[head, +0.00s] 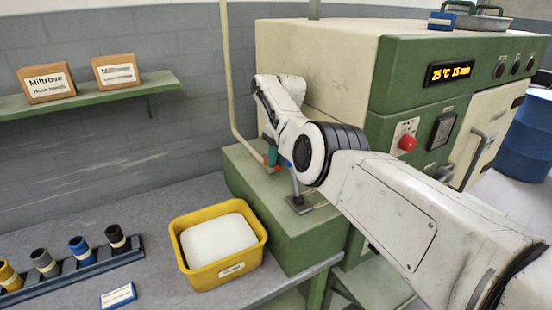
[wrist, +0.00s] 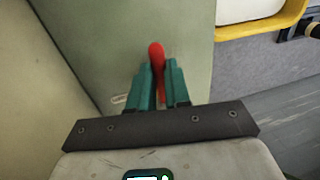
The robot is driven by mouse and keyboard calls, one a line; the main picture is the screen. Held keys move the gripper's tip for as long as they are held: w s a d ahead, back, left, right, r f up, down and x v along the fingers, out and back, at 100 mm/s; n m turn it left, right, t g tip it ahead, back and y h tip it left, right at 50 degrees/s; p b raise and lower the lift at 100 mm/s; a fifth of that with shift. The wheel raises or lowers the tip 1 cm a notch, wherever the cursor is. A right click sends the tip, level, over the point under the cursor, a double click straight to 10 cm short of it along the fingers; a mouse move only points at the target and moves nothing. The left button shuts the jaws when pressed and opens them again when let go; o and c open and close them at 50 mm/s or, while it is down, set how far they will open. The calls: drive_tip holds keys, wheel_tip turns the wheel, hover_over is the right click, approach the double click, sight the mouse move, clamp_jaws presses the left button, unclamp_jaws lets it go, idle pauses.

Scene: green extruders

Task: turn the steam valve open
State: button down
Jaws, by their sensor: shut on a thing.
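The steam valve's red handle (wrist: 156,52) sticks out between the teal fingers of my gripper (wrist: 159,78) in the wrist view. The fingers are closed around it, one on each side. In the head view my gripper (head: 272,158) points down just above the green block, beside the cream pipe (head: 229,90). Only a small bit of red shows at the fingertips there. The valve body is hidden, and I cannot tell how far the handle is turned.
A green and cream machine (head: 395,75) stands behind my arm, with a lit display and a red button (head: 407,143). A lever (head: 296,188) stands on the block near my wrist.

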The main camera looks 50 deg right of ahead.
drive_tip(key=c, duration=1.1)
unclamp_jaws()
drive_tip(key=shift+s+d+r+p, duration=0.1)
drive_tip(key=shift+d+r+p, duration=0.2)
drive_tip(key=shift+r, duration=1.45)
drive_tip(key=shift+s+d+r+p, duration=0.15)
drive_tip(key=shift+d+r, duration=0.25)
drive_tip(key=shift+r, duration=1.4)
drive_tip(key=shift+s+d+r+p, duration=0.1)
drive_tip(key=shift+d+r, duration=0.25)
drive_tip(key=shift+r, duration=1.4)
